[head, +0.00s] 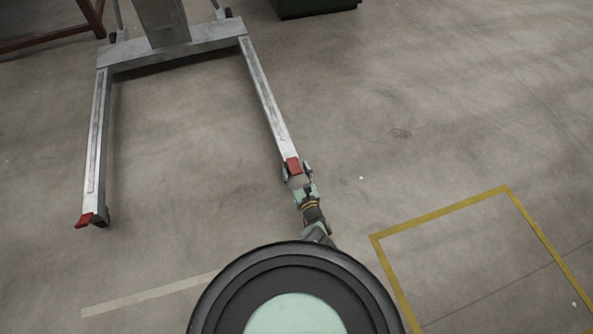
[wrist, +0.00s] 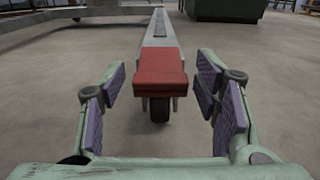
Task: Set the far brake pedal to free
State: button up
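A grey wheeled lift has a red brake pedal at the end of each of its two legs. One red pedal (head: 293,165) is on the right leg; it also shows in the middle of the wrist view (wrist: 158,70), above a dark wheel. The other red pedal (head: 84,220) is on the left leg, away from my arm. My gripper (wrist: 161,80) is open and empty, its purple-padded fingers on either side of the right-leg pedal with gaps showing. In the head view my gripper (head: 298,174) is at that leg's end. I cannot tell either pedal's setting.
The lift's legs (head: 97,140) join at a crossbar (head: 175,47) at the back. A dark green box (head: 312,6) stands behind. A yellow floor outline (head: 440,214) lies to the right. The floor between the legs and to the right is clear.

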grip_shut()
dwell(0.6)
